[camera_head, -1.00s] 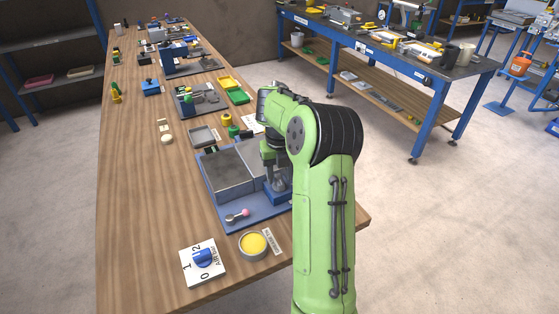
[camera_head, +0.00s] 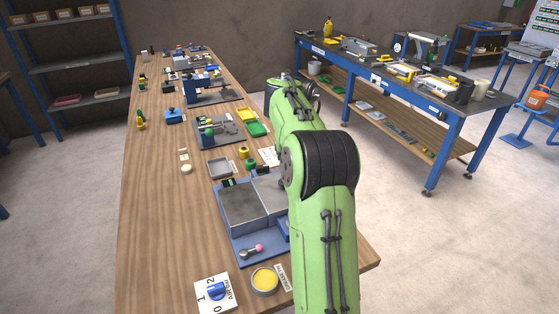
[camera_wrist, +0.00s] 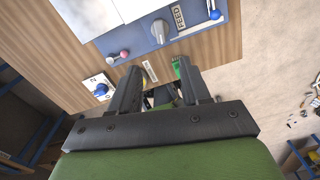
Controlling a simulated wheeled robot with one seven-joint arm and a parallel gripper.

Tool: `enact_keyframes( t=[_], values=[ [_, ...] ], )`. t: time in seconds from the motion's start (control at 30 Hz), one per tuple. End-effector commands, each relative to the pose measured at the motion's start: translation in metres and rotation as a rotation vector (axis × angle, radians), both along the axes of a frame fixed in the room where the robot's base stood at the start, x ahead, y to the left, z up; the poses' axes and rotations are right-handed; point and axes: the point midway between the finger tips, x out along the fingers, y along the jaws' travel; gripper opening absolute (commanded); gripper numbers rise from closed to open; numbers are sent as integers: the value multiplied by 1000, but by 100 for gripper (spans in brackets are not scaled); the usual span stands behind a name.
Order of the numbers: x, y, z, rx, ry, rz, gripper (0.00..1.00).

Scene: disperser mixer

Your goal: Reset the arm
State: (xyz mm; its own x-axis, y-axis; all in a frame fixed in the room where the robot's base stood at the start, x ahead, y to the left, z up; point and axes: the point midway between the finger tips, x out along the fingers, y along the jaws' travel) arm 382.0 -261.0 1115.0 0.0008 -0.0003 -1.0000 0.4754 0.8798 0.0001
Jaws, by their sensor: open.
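My green arm stands in the middle of the head view, at the right edge of the long wooden table (camera_head: 160,200); it hides part of the machine there. My gripper (camera_wrist: 160,85) shows in the wrist view with its two dark fingers apart and nothing between them. It is above the table's edge, apart from the things below. The disperser mixer's blue base (camera_head: 237,247) with grey blocks lies beside my arm and also shows at the top of the wrist view (camera_wrist: 190,22). A lever with a pink knob (camera_head: 259,248) sits on the base.
A white switch plate with a blue knob (camera_head: 216,291) and a round yellow dish (camera_head: 265,279) are at the table's near end. Several tools and trays line the table further back. A blue-framed bench (camera_head: 400,80) stands at the right, with open floor (camera_head: 450,250) before it.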

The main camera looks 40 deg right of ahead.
Motion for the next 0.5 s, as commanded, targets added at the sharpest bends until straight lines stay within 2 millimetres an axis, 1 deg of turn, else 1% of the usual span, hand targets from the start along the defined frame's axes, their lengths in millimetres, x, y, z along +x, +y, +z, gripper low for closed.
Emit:
enact_keyframes(
  t=[0.2,0.27,0.33,0.37,0.4,0.47,0.5],
  values=[
    [0,0,0,0,0,2,47],
    [0,4,4,-10,-3,46,47],
    [-4,20,17,-43,-6,216,47],
    [-6,30,25,-67,-7,336,47],
    [-12,46,38,-103,-6,528,47],
    [-24,74,54,-164,1,862,47],
    [-34,92,63,-204,9,1088,47]
  ],
)
